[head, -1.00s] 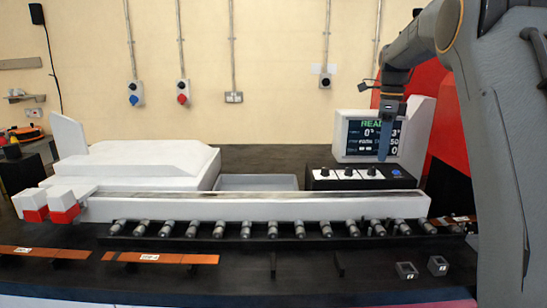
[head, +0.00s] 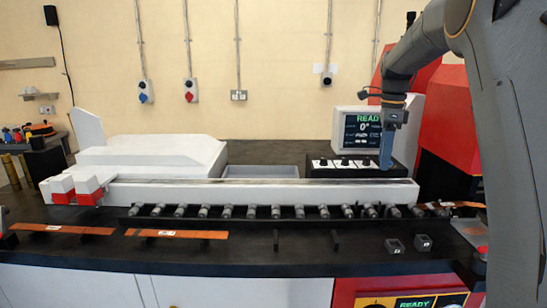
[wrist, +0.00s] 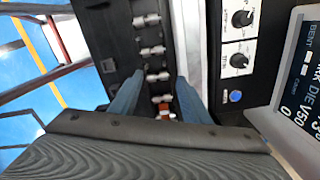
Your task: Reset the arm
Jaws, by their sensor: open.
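My arm comes in from the right in the head view. My gripper (head: 387,160) points down in front of the display screen, near the right end of the control box. In the wrist view my gripper (wrist: 150,88) shows two blue fingers spread apart with nothing held between them. The row of rollers and the dark rail lie below the gap between the fingers. The control box (wrist: 234,60) with black knobs and a blue button is to the right in the wrist view.
The display (head: 352,130) reads READY in part. A long white beam (head: 250,193) runs along the bench above several rollers (head: 250,212). Copper bars (head: 176,234) lie front left. Two small grey blocks (head: 394,246) sit front right. A red machine (head: 450,118) stands behind my arm.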

